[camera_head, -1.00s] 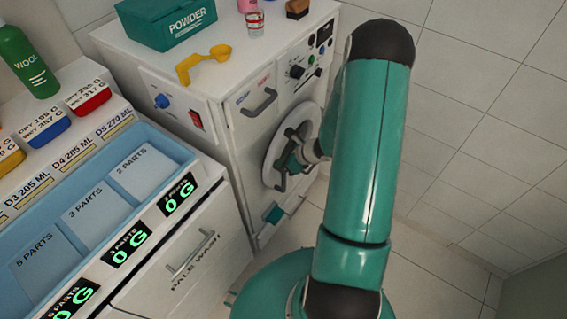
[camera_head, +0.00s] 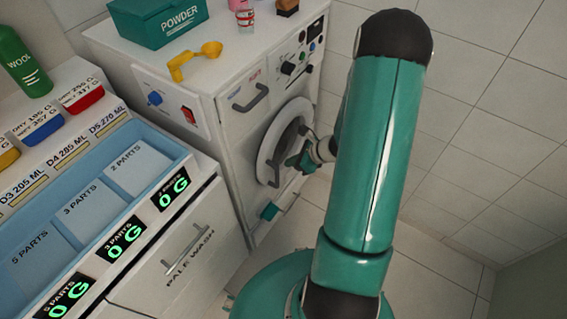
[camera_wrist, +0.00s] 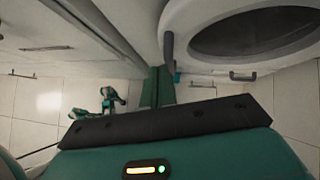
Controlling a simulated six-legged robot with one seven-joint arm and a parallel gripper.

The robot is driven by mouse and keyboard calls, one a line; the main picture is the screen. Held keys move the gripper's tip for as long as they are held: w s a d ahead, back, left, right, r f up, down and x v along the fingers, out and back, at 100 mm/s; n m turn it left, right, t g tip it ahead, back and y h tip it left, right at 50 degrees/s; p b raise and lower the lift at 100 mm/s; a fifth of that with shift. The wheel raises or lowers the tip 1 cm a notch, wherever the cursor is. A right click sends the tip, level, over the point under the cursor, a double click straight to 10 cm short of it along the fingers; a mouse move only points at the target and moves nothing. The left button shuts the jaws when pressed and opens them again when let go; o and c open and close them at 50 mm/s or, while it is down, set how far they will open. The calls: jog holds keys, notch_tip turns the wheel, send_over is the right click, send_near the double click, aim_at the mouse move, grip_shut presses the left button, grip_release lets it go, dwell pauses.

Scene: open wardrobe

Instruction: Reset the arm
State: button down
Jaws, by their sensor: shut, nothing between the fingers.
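My arm (camera_head: 372,150) rises at the right of the head view and bends over toward the washing machine (camera_head: 262,105). My gripper (camera_head: 298,160) is in front of the round door (camera_head: 283,142), partly hidden behind my arm. In the wrist view my gripper's teal fingers (camera_wrist: 158,88) are together and empty. The round door with its dark window (camera_wrist: 250,30) is above and right of them there. I cannot tell how wide the gap to the door is.
The dosing unit (camera_head: 205,205) with blue trays stands at the left. A teal powder box (camera_head: 165,22) and a yellow scoop (camera_head: 195,58) lie on the machine. A dark handle (camera_wrist: 167,48) shows close to the fingers. Tiled floor (camera_head: 420,270) is open at the right.

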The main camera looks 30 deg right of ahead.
jog(key=a+v, duration=0.1)
jog(key=v, duration=0.4)
jog(key=s+a+r+n+g, duration=0.1)
jog(key=a+r+n+g, duration=0.2)
jog(key=a+r+n, duration=1.25)
jog(key=s+a+r+n+h, duration=0.2)
jog(key=s+r+n, duration=0.3)
jog(key=r+n, duration=0.1)
jog(key=s+a+r+n+t+h, duration=0.1)
jog(key=s+a+r+n+h, duration=0.2)
jog(key=s+r+n, duration=0.3)
notch_tip(320, 180, up, 3)
jog(key=shift+r+n, duration=0.25)
jog(key=shift+n, duration=0.3)
jog(key=c, duration=2.1)
grip_release()
